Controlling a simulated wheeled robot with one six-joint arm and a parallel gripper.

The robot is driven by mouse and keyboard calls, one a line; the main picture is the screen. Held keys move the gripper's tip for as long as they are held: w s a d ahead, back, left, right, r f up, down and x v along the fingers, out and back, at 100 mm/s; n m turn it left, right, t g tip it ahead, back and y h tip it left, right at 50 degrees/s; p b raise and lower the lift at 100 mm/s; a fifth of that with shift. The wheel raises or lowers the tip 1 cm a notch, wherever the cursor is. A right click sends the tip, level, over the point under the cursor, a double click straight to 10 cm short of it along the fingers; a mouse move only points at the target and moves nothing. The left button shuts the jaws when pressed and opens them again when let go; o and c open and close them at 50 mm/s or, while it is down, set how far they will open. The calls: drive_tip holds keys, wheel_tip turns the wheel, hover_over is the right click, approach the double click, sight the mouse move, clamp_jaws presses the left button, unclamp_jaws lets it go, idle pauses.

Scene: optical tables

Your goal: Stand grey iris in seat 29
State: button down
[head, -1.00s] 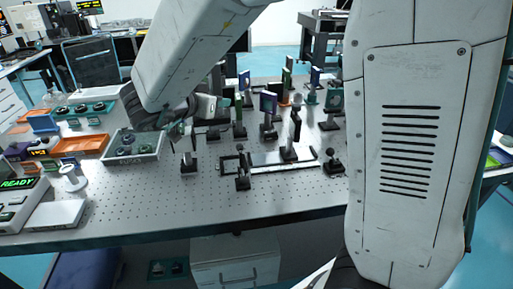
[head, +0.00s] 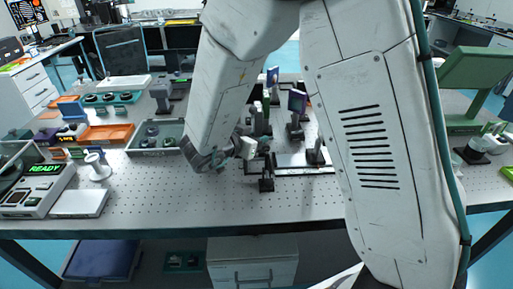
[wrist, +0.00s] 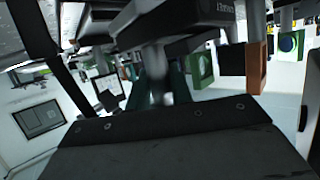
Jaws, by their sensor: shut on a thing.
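My gripper (head: 243,148) is low over the perforated table (head: 180,208) in the head view, right of the grey tray. In the wrist view my gripper's teal fingers (wrist: 164,88) are closed around a grey post-mounted piece (wrist: 156,62), which fits the grey iris. Its ring cannot be made out, and in the head view the arm and gripper mostly hide it. I cannot read any seat number, so seat 29 cannot be told apart.
A short dark post mount (head: 266,182) stands just right of and in front of my gripper. Behind it lies a rail (head: 292,170) with upright optics (head: 297,103) nearby. The grey tray (head: 178,151) is to the left.

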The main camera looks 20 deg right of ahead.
drive_tip(key=shift+f, duration=1.8)
drive_tip(key=c, duration=1.2)
unclamp_jaws()
drive_tip(key=shift+f, duration=0.15)
drive_tip(key=shift+c, duration=0.2)
drive_tip(key=shift+r, duration=0.2)
drive_tip(key=v, duration=1.2)
drive_tip(key=shift+f, duration=0.1)
